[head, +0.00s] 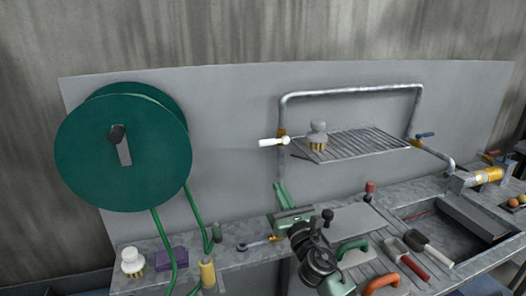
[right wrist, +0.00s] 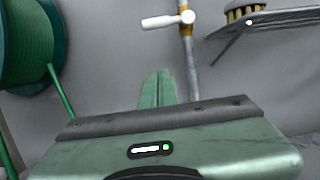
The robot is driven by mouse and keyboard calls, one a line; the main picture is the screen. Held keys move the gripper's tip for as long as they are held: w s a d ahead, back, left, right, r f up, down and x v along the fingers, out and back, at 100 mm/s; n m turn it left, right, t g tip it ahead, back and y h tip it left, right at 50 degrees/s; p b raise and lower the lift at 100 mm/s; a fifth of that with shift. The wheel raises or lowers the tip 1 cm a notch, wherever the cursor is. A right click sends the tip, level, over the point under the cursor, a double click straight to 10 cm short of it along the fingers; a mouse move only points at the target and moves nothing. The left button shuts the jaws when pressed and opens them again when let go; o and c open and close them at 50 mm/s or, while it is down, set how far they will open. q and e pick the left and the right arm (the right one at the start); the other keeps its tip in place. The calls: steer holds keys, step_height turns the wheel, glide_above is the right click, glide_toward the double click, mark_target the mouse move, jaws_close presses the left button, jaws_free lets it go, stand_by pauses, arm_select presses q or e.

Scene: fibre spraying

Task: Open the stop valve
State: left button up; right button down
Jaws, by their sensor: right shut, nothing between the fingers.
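The lever lies roughly level and points left. In the right wrist view the white handle (right wrist: 166,21) is beyond and above my fingertips. I cannot tell by a label which is the stop valve. My right gripper (head: 281,188) is shut and empty, below the white handle and apart from it. Its green fingers (right wrist: 157,88) touch nothing visible. My left gripper is out of view.
A green hose reel (head: 85,165) hangs at left, its hoses running down. A wire shelf (head: 360,146) carrying a brush (head: 318,135) juts out right of the white handle. Tools, brushes and a sink (head: 440,230) occupy the bench. The panel around the lever's left is clear.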

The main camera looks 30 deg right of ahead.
mark_target(274, 141)
steer(key=shift+s+a+r, duration=0.1)
steer(key=shift+s, duration=0.1)
steer(key=shift+w, duration=0.15)
steer(key=w+d+r+p, duration=0.2)
steer(key=w+r+p, duration=0.3)
steer(key=w, duration=0.4)
steer(key=shift+w+d+r, duration=0.15)
steer(key=shift+d+r, duration=0.05)
steer(key=shift+r, duration=0.45)
steer(key=shift+w, duration=0.1)
